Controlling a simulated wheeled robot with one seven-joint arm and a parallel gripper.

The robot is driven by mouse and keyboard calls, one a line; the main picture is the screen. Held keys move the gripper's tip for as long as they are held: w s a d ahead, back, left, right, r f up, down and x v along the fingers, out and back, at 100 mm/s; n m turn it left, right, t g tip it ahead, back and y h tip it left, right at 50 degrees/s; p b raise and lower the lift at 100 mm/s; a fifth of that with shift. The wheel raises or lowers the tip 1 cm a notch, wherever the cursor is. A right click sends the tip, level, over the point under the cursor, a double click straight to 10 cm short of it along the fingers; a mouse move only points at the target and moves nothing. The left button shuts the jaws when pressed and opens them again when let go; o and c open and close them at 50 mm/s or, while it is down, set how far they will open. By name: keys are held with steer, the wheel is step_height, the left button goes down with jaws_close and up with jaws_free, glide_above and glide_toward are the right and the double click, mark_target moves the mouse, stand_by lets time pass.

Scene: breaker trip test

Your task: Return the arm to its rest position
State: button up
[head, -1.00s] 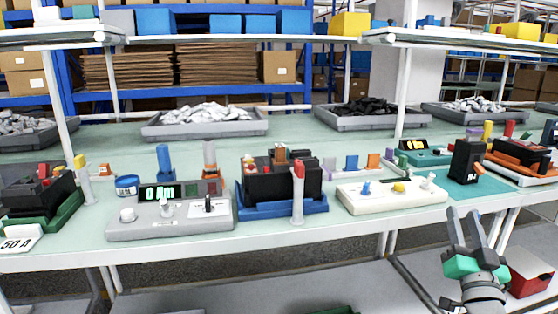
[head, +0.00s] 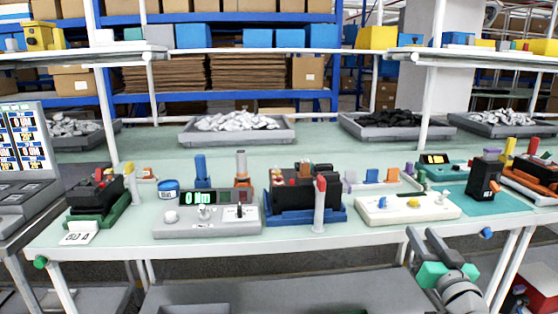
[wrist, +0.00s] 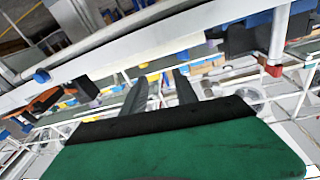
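My gripper (head: 428,244) is at the lower right of the head view, in front of the bench's front edge and below the bench top. Its two grey fingers point up and stand apart, with nothing between them. The wrist view also shows the spread fingers of my gripper (wrist: 160,92) above my green wrist part, with the tilted bench edge beyond them. A black breaker in a blue holder (head: 290,214) sits on the bench. Another black breaker in a green holder (head: 97,212) stands at the left, by a "50 A" card (head: 79,238).
The bench front edge (head: 250,247) runs across the view close behind my gripper. A grey tester reading "0 Nm" (head: 205,222), a white switch box (head: 405,209) and a teal mat (head: 510,200) lie on top. A lower shelf (head: 290,296) is under the bench.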

steer(key=a+r+n+g+y+p, duration=0.15)
steer(key=a+g+p, duration=0.25)
steer(key=a+p, duration=0.4)
steer(key=a+r+n+g+y+p, duration=0.1)
steer(key=a+n+g+y+p, duration=0.25)
steer(key=a+p, duration=0.45)
steer(key=s+a+r+m+g+h+p, duration=0.1)
steer(key=s+a+g+p, duration=0.1)
steer(key=s, duration=0.3)
steer(key=s+a+r+g+h+p, duration=0.1)
steer(key=s+a+r+g+p, duration=0.1)
steer(key=s, duration=0.3)
steer(key=s+a+r+m+g+h+p, duration=0.1)
steer(key=s+a+g+p, duration=0.1)
steer(key=s+g+p, duration=0.2)
steer(key=shift+s+r+m, duration=0.3)
steer(key=shift+s, duration=0.75)
